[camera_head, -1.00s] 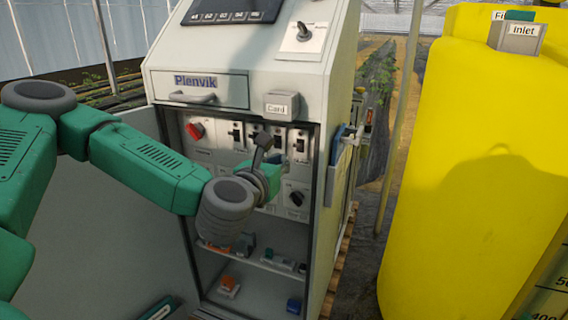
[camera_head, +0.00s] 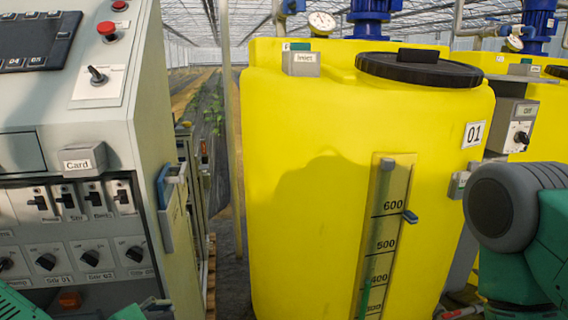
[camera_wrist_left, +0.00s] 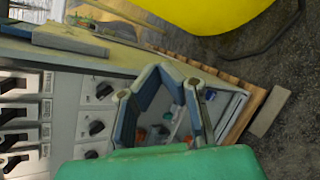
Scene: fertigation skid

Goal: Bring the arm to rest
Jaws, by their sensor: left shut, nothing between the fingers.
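My left gripper (camera_head: 150,308) shows only in part at the bottom edge of the head view, low in front of the grey control cabinet (camera_head: 150,130). A green part of my left arm shows in the bottom left corner. In the left wrist view, the two blue-and-grey fingers of my left gripper (camera_wrist_left: 158,72) bow outward and come together at the tips, with nothing held. The cabinet's knobs, switches and lower shelf lie behind them. A green and grey part of my right arm stands at the right edge of the head view; its gripper is out of view.
A yellow tank (camera_head: 310,190) with a black lid (camera_head: 420,68) and a level scale stands right of the cabinet. A second yellow tank (camera_head: 535,95) stands behind. A card holder (camera_head: 84,159) juts from the cabinet front. A wooden pallet (camera_wrist_left: 250,108) edge shows beneath the cabinet.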

